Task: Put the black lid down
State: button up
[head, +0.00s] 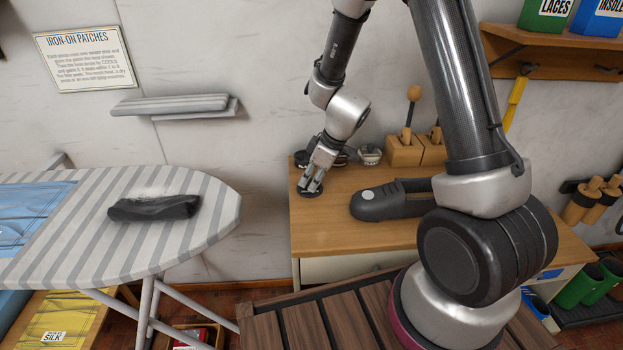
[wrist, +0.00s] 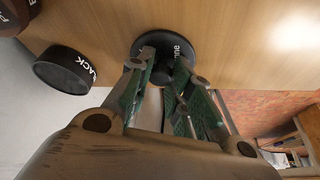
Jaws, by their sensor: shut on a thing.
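The black lid (head: 308,192) is a round dark disc with a raised knob at its middle. It is at the left end of the wooden worktop (head: 330,232). My gripper (head: 313,184) points down from above and is shut on the lid. In the wrist view the lid (wrist: 188,47) shows pale lettering, and the fingers of my gripper (wrist: 167,92) close on its knob. The lid looks level and very close to the worktop; I cannot tell whether it touches. The fingers hide part of it.
A black tin (wrist: 65,70) and a brown tin (wrist: 14,12) stand near the lid. A dark grey tool (head: 375,203) lies to its right. A wooden holder (head: 403,152) stands behind. The worktop in front is clear. An ironing board (head: 190,235) is at left.

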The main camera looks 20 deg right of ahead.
jog(key=shift+f, duration=0.1)
jog(key=o, duration=0.8)
jog(key=shift+c, duration=0.2)
jog(key=s+d+r+m, duration=0.1)
jog(key=s+d+r, duration=0.25)
jog(key=r, duration=0.35)
jog(key=s+d+r+m, duration=0.2)
jog(key=s+r, duration=0.2)
jog(key=r, duration=0.4)
jog(key=s+d+r+m, duration=0.1)
jog(key=s+d+r, duration=0.25)
jog(key=r, duration=0.35)
jog(key=s+d+r+m+h, duration=0.2)
jog(key=s+d+r+m, duration=0.1)
jog(key=s, duration=0.4)
jog(key=s+d+r+m+t+h, duration=0.1)
jog(key=s+d+r+m, duration=0.2)
jog(key=s, duration=0.4)
jog(key=shift+d+m+t+h, duration=0.35)
jog(key=shift+d+m, duration=0.25)
jog(key=shift+d, duration=0.25)
jog(key=shift+r, duration=0.1)
